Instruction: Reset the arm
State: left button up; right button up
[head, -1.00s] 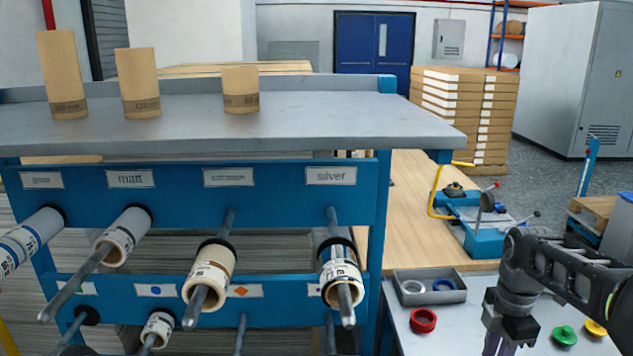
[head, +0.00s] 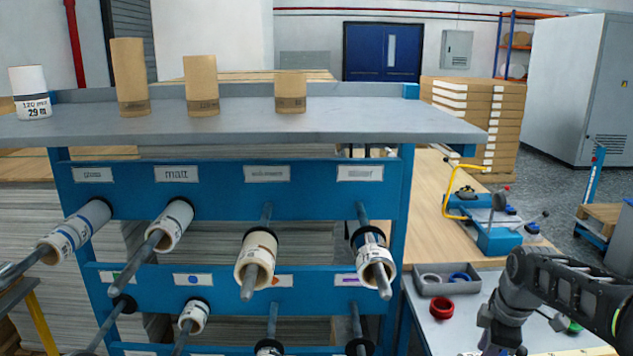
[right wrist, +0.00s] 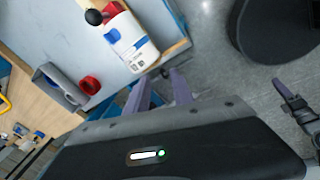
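My right gripper (head: 494,346) hangs over the grey side table (head: 420,318) at the lower right of the head view, its tips cut off or unclear. In the right wrist view its two lavender fingers (right wrist: 160,92) are apart with nothing between them. A white roll-like object with a blue label (right wrist: 130,42) lies beyond the fingertips, clear of them. A dark jointed part at the right edge of the right wrist view may be my left gripper (right wrist: 298,108); its finger state is unclear. The head view does not show the left gripper.
A blue rack (head: 230,195) carries rolls on protruding rods. Brown cores (head: 201,85) and a white roll (head: 31,92) stand on its top. A grey tray (head: 446,281) and red ring (head: 441,307) sit on the side table. A blue device (head: 497,232) stands behind.

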jog(key=w+a+f+m+t+y, duration=0.2)
jog(key=w+a+f+m, duration=0.2)
jog(key=a+f+m, duration=0.5)
jog(key=s+a+f+m, duration=0.1)
jog(key=s+a+f, duration=0.25)
jog(key=f, duration=0.35)
jog(key=s+a+f+m, duration=0.1)
jog(key=s+a+f, duration=0.1)
jog(key=a+f, duration=0.4)
jog(key=s+a+f+m+g, duration=0.1)
jog(key=s+a+f, duration=0.2)
jog(key=s, duration=0.5)
jog(key=s+a+f+m+g+y, duration=0.1)
jog(key=s+a+f, duration=0.3)
jog(key=s+f, duration=0.2)
jog(key=s+a+f+m+g+y, duration=0.1)
jog(key=s+f, duration=0.4)
jog(key=s, duration=0.5)
jog(key=shift+s+a+m+g, duration=0.25)
jog(key=shift+a+m+g, duration=0.25)
jog(key=shift+a, duration=0.65)
